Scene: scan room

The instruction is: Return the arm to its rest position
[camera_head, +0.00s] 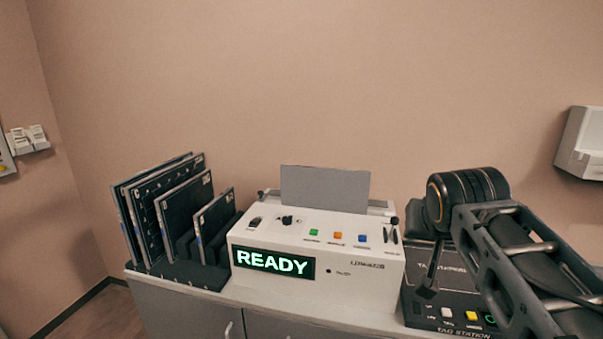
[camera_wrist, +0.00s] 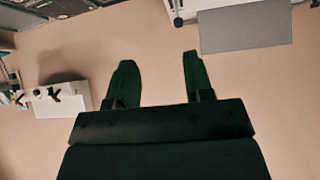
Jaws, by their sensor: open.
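My arm (camera_head: 515,265) reaches in from the right edge in the head view, with its thick dark wrist joint (camera_head: 468,195) above the tag station (camera_head: 450,305). My gripper (camera_wrist: 157,62) shows in the wrist view with its two dark fingers apart and nothing between them. Plain wall fills the space behind the fingers. In the head view the arm hides part of the tag station, and the gripper's fingers cannot be made out clearly.
A white machine (camera_head: 290,290) with a lit READY display stands mid-counter, with a grey plate (camera_head: 325,189) upright at its back. A dark rack (camera_head: 185,275) holds several dark panels at left. A white wall unit (camera_head: 582,145) hangs at right. Space above the machine is clear.

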